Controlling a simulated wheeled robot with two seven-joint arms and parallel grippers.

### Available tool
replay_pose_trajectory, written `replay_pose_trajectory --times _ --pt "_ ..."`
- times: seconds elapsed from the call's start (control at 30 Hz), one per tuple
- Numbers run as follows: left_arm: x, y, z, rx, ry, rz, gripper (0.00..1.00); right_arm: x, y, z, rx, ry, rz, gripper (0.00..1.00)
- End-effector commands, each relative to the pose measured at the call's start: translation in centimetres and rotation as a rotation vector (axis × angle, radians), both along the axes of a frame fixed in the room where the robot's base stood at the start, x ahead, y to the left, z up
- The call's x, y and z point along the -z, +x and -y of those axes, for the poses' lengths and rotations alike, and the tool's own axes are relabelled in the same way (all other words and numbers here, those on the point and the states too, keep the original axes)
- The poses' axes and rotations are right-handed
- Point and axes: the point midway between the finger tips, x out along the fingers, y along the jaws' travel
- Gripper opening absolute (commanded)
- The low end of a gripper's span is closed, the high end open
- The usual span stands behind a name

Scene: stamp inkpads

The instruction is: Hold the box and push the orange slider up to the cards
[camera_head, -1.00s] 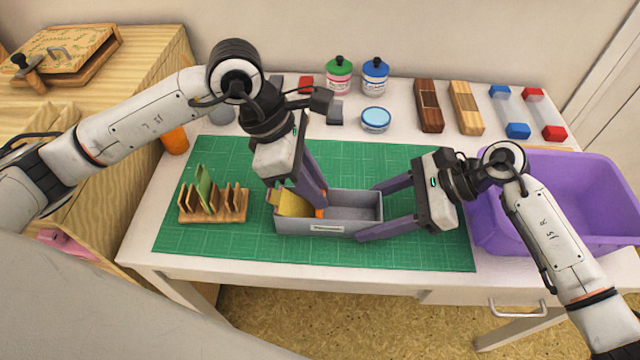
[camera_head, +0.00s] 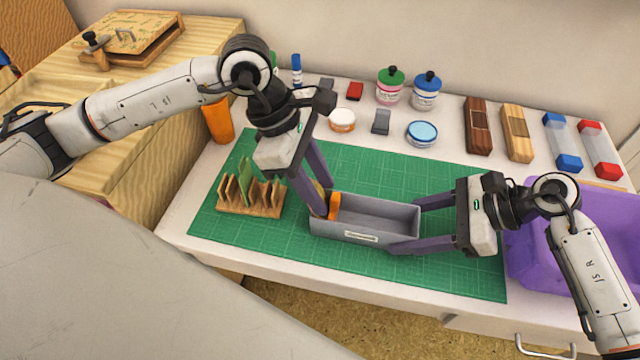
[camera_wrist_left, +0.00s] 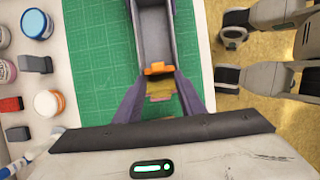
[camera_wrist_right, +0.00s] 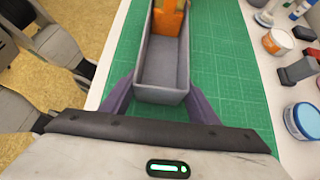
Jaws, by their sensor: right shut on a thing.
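The grey box (camera_head: 400,216) stands on the green mat, open at the top, with a label on its front. The orange slider (camera_head: 334,206) stands inside near the left end; it also shows in the left wrist view (camera_wrist_left: 158,69). The yellowish cards (camera_wrist_left: 160,90) are between the slider and that end, mostly hidden by my left gripper in the head view. My left gripper (camera_head: 322,203) is open at the box's left end, fingers apart around the cards. My right gripper (camera_head: 405,226) is shut on the box's right end, one finger along each long side.
A wooden rack (camera_head: 250,210) with several upright pieces stands left of the box. A purple bin (camera_head: 525,260) is at the right. Jars, ink pads and stamps line the table's back. The mat in front of the box is clear.

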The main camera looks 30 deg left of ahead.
Motion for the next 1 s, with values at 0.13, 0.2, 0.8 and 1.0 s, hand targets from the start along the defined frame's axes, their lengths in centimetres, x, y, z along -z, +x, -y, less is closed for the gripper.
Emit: replay_pose_trajectory --times 0.13,0.2,0.8,1.0 --pt "-0.2 0.0 0.0 0.001 -0.002 0.001 0.36 0.2 -0.1 0.0 -0.001 -0.005 -0.001 0.35" --pt "-0.7 0.0 -0.2 0.001 -0.003 0.002 0.36 0.2 -0.1 0.0 -0.001 -0.004 -0.001 0.35" --pt "-10.4 -1.1 -4.1 -0.001 0.001 0.002 0.36 0.2 -0.2 -0.1 -0.004 -0.003 -0.002 0.35" --pt "-11.2 -1.3 -4.4 0.0 0.0 0.0 0.36 0.2 -0.2 -0.1 -0.004 -0.002 -0.002 0.35"
